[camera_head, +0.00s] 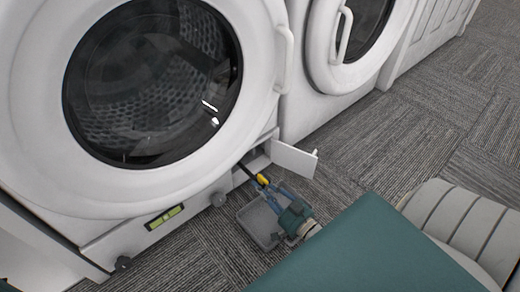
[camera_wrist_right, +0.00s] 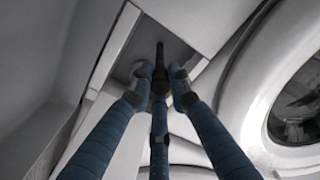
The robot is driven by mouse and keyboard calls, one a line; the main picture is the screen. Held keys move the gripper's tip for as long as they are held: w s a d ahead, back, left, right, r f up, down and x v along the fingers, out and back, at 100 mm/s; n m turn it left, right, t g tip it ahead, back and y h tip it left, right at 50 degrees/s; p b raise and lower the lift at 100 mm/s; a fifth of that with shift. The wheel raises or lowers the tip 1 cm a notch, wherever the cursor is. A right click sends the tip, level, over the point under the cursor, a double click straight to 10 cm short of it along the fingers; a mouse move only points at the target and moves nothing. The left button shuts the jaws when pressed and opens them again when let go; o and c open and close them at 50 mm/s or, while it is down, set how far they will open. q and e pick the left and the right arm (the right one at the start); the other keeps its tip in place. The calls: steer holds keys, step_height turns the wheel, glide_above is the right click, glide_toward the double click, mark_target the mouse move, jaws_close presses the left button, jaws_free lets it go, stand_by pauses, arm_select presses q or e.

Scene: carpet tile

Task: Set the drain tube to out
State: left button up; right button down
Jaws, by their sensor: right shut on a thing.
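A black drain tube (camera_head: 244,169) with a yellow end (camera_head: 262,179) comes out of the small opening low on the front washer (camera_head: 150,185). My right gripper (camera_head: 268,186) is shut on the tube near its yellow end. In the right wrist view, the blue fingers of this gripper (camera_wrist_right: 158,88) close around the dark tube (camera_wrist_right: 160,60), which runs back into the recess; most of the yellow end is hidden there. The white flap (camera_head: 294,160) of the opening stands open to the right of the tube. My left gripper is not in view.
A grey tray (camera_head: 250,222) lies on the carpet under my right gripper, partly hidden by it. A second white machine (camera_head: 318,100) stands to the right. Grey carpet (camera_head: 400,140) is clear at the right.

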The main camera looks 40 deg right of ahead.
steer(key=c, duration=1.6)
jaws_free()
steer(key=shift+a+f, duration=0.1)
steer(key=shift+f, duration=0.1)
steer(key=shift+r, duration=0.1)
steer(key=s, duration=0.8)
steer(key=s+d, duration=0.1)
steer(key=s, duration=0.3)
